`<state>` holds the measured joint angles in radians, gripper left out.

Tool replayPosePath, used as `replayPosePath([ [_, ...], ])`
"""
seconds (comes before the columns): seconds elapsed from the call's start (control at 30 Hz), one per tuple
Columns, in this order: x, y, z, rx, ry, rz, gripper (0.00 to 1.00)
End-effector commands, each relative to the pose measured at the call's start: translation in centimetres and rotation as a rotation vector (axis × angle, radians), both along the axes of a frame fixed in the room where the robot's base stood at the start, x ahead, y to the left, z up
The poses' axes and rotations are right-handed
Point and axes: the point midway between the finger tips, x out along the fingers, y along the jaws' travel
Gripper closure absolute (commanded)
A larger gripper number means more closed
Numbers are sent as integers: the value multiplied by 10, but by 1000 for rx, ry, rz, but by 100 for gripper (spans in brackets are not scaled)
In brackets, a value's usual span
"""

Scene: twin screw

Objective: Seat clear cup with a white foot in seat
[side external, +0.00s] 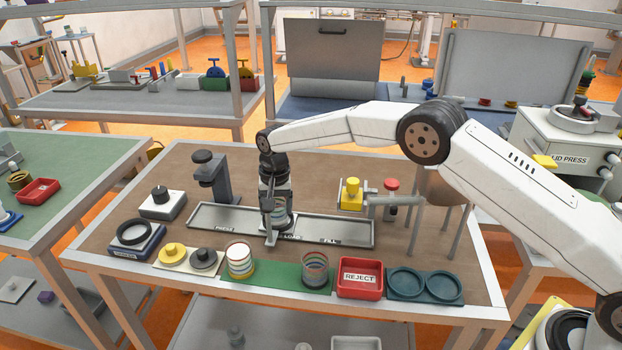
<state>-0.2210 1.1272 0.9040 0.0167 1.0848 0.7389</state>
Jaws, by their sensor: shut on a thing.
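My gripper (273,226) is low over the middle of the long grey tray (345,234), near its front edge, pointing down. It is shut on a clear cup (283,216), which shows only partly behind the near finger. The cup looks upright, with coloured bands on its wall. Its foot is hard to see, and I cannot tell whether it touches the tray. The tray has label strips along its front edge, one under the gripper. No seat can be clearly made out under the cup.
In front of the tray stand a banded clear cup (240,260), another banded cup (315,268) on a green mat, a red REJECT bin (360,279) and a teal two-ring holder (425,287). A dark grey post device (211,178) stands behind left, a yellow-knobbed block (351,194) behind right.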

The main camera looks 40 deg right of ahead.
Motion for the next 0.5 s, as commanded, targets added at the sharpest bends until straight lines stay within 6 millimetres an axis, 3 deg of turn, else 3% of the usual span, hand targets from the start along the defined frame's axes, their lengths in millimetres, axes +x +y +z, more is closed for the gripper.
replayPosePath([
  [0.03,-6,-14,-24,-25,27,-3,82],
  [0.33,-6,-14,-25,-25,27,-3,82],
  [0.37,-6,-14,-25,-25,27,-3,22],
  [0.43,-6,-14,-25,-25,27,-3,0],
  [0.5,-6,-14,-25,-25,27,-3,0],
])
